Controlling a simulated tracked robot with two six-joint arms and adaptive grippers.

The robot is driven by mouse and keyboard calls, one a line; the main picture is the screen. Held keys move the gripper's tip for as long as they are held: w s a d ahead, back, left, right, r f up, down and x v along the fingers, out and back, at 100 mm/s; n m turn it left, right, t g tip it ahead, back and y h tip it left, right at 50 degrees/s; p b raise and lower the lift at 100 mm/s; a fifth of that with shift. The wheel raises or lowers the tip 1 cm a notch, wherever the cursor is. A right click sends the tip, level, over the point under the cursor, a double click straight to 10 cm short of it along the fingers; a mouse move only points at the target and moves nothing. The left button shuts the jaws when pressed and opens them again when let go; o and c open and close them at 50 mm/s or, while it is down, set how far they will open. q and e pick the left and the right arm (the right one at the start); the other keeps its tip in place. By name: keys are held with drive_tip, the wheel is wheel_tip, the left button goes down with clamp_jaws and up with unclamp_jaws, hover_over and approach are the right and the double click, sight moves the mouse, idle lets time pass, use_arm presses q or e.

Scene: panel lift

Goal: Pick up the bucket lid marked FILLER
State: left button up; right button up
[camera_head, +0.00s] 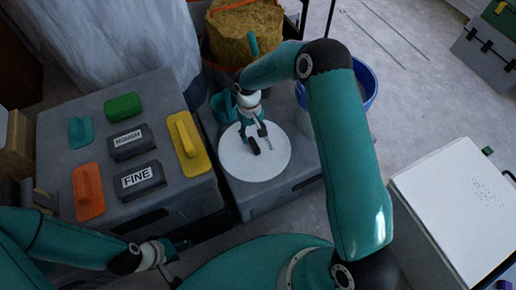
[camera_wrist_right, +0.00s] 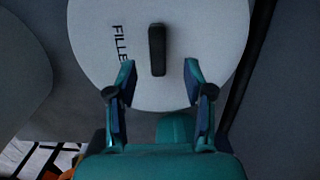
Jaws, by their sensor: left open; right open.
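The bucket lid marked FILLER (camera_head: 245,165) is a white disc lying flat on a dark grey case in the head view. It fills much of the right wrist view (camera_wrist_right: 215,35), with its lettering left of a dark bar handle (camera_wrist_right: 157,42). My right gripper (camera_head: 255,136) is over the lid. In the right wrist view its open fingers (camera_wrist_right: 159,68) lie either side of the handle's near end, with gaps on both sides. Whether they are down at handle height I cannot tell. My left gripper (camera_head: 181,262) is open and empty at the lower left, away from the lid.
A grey case (camera_head: 60,135) at left carries a yellow float (camera_head: 188,142), an orange float (camera_head: 88,192) and blocks marked ROUGH (camera_head: 128,142) and FINE (camera_head: 140,180). A teal cup (camera_head: 222,108) stands close behind the lid. A blue bucket (camera_head: 371,85) is behind my right arm.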

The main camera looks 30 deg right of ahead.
sight(254, 144)
drive_tip(key=f+b, duration=0.1)
drive_tip(key=f, duration=0.2)
drive_tip(key=f+b, duration=0.1)
drive_tip(key=f, duration=0.2)
drive_tip(key=shift+s+d+f, duration=0.15)
drive_tip(key=shift+s+f, duration=0.05)
clamp_jaws()
